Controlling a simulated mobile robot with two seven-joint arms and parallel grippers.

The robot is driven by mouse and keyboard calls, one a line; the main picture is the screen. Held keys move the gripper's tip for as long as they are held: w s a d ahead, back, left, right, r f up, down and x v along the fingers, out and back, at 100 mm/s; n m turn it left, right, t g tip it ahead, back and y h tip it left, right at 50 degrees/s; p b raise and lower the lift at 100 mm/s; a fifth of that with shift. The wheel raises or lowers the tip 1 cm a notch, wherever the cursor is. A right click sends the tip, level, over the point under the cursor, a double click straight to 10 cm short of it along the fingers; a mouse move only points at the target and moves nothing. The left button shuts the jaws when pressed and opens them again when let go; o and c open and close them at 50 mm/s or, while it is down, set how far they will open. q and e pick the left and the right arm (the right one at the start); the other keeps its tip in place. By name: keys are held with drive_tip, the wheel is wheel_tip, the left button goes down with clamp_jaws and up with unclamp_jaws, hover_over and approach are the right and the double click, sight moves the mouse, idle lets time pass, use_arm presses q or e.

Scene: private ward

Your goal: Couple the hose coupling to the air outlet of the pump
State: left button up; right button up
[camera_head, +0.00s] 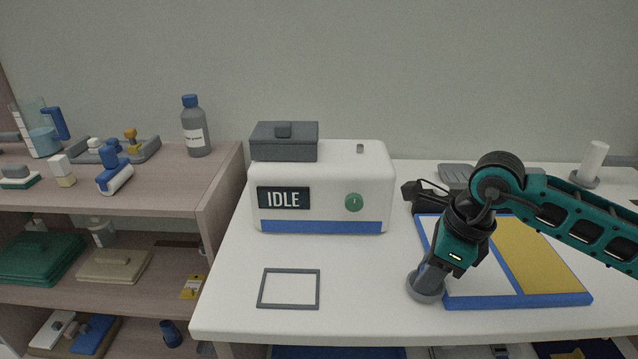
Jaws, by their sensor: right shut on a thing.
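The pump (322,205) is a white box on the table with an IDLE display, a green round button and a blue stripe along its lower front. A small grey stub (360,148) on its top right looks like the air outlet. My right gripper (430,275) points down at the left edge of the blue-rimmed tray, right of the pump. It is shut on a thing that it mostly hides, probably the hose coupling. A round grey base (424,290) shows under the jaws; I cannot tell if it belongs to the held thing. My left gripper is not in view.
The tray (572,298) has a white and a yellow part. A dark grey box (284,142) sits on the pump's top left. A flat grey frame (289,305) lies in front of the pump. A white cylinder (594,160) stands at the back right. A cluttered shelf (218,190) is at left.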

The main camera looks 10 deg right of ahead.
clamp_jaws()
drive_tip(key=shift+r, duration=0.1)
drive_tip(key=shift+r+p, duration=2)
drive_tip(key=shift+r, duration=1)
